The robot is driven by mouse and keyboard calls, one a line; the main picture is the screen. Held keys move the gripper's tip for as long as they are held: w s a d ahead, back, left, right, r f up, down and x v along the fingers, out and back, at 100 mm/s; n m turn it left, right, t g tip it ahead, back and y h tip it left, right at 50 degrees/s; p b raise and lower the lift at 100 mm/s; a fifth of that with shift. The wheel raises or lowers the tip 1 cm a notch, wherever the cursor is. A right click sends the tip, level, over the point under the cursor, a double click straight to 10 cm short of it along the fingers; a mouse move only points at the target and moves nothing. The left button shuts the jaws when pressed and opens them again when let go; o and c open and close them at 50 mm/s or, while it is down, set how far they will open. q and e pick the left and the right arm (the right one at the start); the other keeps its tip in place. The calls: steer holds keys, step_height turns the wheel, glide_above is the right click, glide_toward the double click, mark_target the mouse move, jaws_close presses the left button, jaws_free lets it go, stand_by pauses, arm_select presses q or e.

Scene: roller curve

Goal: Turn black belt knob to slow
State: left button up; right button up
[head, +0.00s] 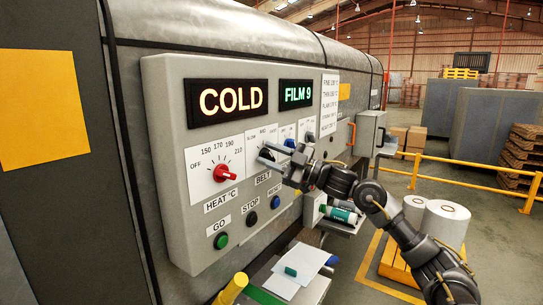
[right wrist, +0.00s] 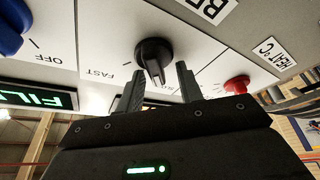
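The black belt knob (right wrist: 154,56) sits on a white dial plate, with FAST printed on one side. In the right wrist view its narrow grip points down toward my gripper; its exact setting is hard to read. My right gripper (right wrist: 160,76) is open, one finger on each side of the knob, with gaps visible between fingers and knob. My left gripper is not in view.
The grey control panel (head: 175,130) carries a red heat knob (head: 225,173) left of the gripper and a blue knob (head: 290,143) to its right. Green, black and blue buttons lie below. A shelf with papers (head: 300,262) stands under the panel.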

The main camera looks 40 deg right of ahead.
steer(key=b+v, duration=0.6)
steer(key=v, duration=0.5)
stand_by(0.6)
